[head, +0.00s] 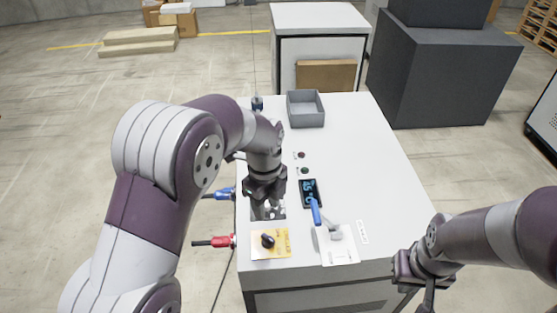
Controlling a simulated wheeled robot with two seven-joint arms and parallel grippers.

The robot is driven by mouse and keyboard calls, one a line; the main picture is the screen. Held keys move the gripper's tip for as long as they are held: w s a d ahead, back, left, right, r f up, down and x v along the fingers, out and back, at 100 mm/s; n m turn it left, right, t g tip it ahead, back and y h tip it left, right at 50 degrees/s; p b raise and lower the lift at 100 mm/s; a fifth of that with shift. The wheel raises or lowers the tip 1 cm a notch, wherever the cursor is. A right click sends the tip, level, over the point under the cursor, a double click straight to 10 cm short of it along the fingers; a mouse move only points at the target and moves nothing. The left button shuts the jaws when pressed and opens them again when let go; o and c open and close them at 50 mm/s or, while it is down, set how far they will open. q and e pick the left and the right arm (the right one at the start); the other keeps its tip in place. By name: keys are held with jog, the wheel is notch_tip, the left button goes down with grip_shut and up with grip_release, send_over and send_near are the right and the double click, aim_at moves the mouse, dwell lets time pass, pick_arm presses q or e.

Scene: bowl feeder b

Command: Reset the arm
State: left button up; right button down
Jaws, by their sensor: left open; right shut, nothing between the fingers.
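My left arm comes in from the left, and its open gripper (267,203) hangs pointing down over a shiny metal patch (270,212) at the table's left side. I cannot tell whether its fingers touch that patch. My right gripper (428,296) is shut and empty, off the table's front right corner. It points down near the bottom of the picture.
Dark blocks (450,85) stand behind right.

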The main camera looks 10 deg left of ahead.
pick_arm(q)
jog(key=s+a+n, duration=0.3)
jog(key=s+n, duration=0.4)
jog(key=n, duration=0.5)
jog(key=s+a+n+t, duration=0.1)
jog(key=s+a+n, duration=0.2)
jog(key=s+n, duration=0.4)
jog(key=n, duration=0.4)
jog(key=shift+r+n, duration=0.15)
jog(key=shift+n, duration=0.25)
jog(key=shift+s, duration=0.15)
